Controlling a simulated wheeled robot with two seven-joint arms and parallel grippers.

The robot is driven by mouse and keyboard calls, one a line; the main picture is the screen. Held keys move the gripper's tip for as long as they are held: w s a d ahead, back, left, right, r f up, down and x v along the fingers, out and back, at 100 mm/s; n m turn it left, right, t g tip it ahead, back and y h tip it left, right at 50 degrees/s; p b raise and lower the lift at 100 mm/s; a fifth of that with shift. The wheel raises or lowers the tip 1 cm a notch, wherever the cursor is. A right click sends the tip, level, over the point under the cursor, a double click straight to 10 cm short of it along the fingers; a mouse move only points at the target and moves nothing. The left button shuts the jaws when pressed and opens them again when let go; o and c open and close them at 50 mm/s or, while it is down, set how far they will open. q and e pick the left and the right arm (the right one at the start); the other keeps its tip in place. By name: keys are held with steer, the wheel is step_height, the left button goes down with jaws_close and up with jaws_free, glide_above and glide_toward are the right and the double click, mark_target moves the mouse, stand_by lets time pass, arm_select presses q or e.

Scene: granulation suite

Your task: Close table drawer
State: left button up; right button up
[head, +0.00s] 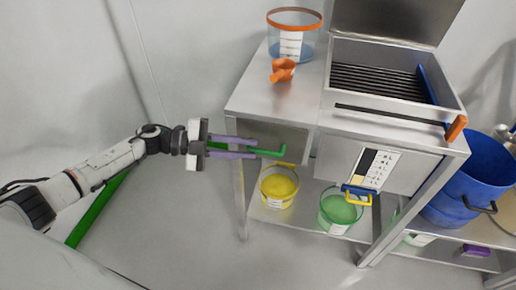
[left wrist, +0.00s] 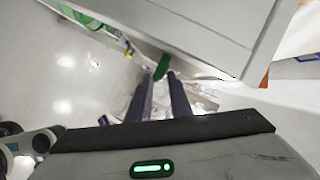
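The steel table (head: 270,98) stands right of centre in the head view. Under its top on the left is a grey recess or front (head: 285,138); I cannot tell how far any drawer is out. A bent green bar (head: 270,153) shows in front of it. My left gripper (head: 256,150) has its two purple fingers apart, pointing right, with the green bar running between or behind them. In the left wrist view a green piece (left wrist: 163,67) lies just beyond the fingertips (left wrist: 160,76); contact is unclear. My right gripper is out of view.
An open steel box (head: 385,112) and a clear tub (head: 292,40) stand on top. Yellow (head: 279,187) and green (head: 340,211) buckets sit on the lower shelf. A blue barrel (head: 475,175) stands right.

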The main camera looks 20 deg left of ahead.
arm_select(q)
steer(key=v, duration=0.6)
steer(key=shift+d, duration=0.1)
